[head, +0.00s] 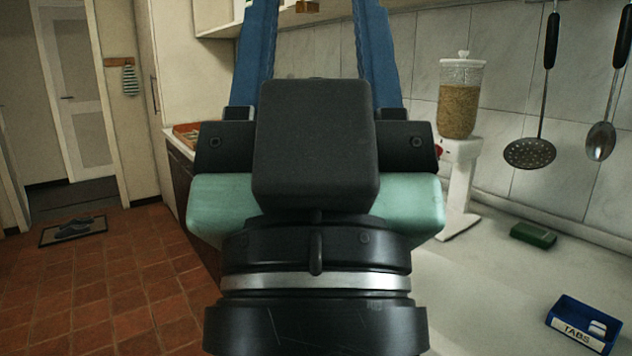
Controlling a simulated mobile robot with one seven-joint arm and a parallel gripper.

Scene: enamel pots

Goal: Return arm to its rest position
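My wrist hides the middle of the room. No enamel pot is in view.
A white worktop (480,300) runs along the right, with a cereal dispenser (460,100), green sponge (533,235) and blue tabs box (583,325). A skimmer (530,152) and ladle (601,140) hang on the tiles. Open floor (110,280) lies left, with a doormat (73,230).

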